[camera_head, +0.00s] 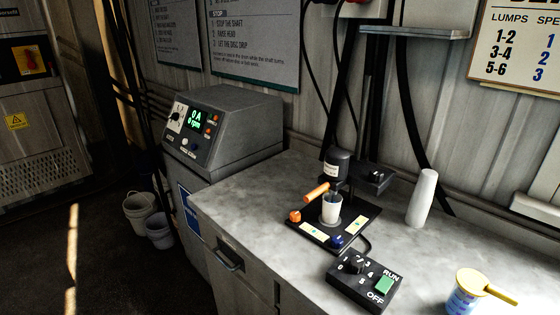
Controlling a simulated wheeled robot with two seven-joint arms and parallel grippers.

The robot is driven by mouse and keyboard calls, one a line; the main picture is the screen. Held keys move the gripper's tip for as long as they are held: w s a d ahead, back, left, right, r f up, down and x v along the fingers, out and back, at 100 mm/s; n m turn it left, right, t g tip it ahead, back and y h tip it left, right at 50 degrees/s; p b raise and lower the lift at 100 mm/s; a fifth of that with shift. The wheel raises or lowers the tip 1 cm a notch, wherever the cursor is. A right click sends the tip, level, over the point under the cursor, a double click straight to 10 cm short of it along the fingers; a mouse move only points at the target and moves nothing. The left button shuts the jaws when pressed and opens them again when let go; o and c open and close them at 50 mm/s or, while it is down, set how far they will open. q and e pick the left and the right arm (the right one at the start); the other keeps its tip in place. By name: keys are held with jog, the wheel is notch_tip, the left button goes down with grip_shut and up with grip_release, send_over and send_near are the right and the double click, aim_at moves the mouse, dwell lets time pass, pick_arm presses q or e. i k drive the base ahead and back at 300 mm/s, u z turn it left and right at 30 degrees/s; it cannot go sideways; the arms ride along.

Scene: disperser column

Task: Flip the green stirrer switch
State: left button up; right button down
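The green stirrer switch (384,285) sits on the right part of a black control box (345,287), between the white words RUN and OFF. I cannot tell which way the switch is tipped. A dial with numbers around it is on the left part of the same box. The box lies at the front of the grey bench. The stirrer (338,163) stands behind it on a black base, with a white cup under its dark motor head and an orange handle on its left. Neither of my grippers is in view.
On the grey bench (255,192), a stack of white cups (421,198) stands right of the stirrer. A tub with a yellow scoop (464,292) is at the front right. A grey console (222,128) with a green display stands left. White buckets (140,211) are on the floor.

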aim_at(383, 285)
jog(key=u, duration=1.5)
jog(key=k, duration=0.65)
jog(key=z, duration=1.95)
